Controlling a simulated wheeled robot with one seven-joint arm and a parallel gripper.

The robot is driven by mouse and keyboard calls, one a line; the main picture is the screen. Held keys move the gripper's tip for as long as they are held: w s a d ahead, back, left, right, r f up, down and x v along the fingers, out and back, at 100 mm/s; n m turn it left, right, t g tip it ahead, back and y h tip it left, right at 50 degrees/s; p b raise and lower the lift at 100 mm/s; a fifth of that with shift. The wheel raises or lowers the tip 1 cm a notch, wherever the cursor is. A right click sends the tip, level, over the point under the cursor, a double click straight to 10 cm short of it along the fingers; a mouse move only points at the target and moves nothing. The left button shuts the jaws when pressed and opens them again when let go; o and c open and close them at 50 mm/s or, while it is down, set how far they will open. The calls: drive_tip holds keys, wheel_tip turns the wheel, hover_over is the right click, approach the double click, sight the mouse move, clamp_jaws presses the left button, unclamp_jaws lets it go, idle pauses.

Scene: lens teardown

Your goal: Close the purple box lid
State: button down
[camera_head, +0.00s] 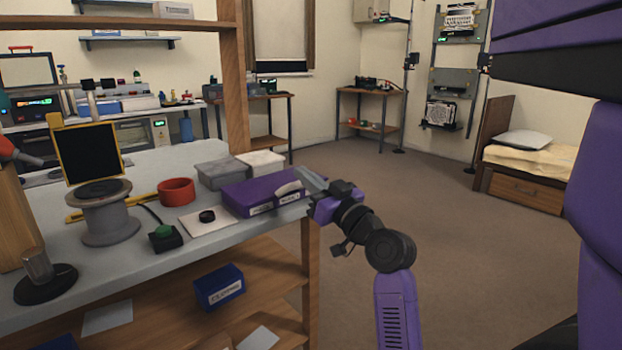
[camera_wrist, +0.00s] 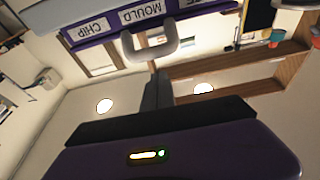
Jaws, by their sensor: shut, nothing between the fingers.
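The purple box (camera_head: 245,192) lies at the right end of the grey workbench. Its purple top looks flat and level in the head view, but I cannot tell whether the lid is fully down. A pale grey handle (camera_head: 288,188) shows on its near right side. In the wrist view the box's labelled purple front (camera_wrist: 100,27) and its handle (camera_wrist: 150,48) show upside down along the top. My gripper (camera_head: 311,180) is just off the box's right end, beside the handle. Its fingers (camera_wrist: 157,93) are shut and empty. I cannot tell whether they touch the box.
Behind the box stand a grey container (camera_head: 218,174) and a white one (camera_head: 262,162). A red ring (camera_head: 177,191), a pale plate with a black ring (camera_head: 207,217), a green button (camera_head: 163,233) and a spool (camera_head: 106,215) stand to the left. Open floor lies right of the bench.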

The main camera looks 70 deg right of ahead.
drive_tip(key=v, duration=0.9)
drive_tip(key=shift+f+b, duration=0.3)
drive_tip(key=shift+f, duration=0.1)
drive_tip(key=shift+s, duration=0.15)
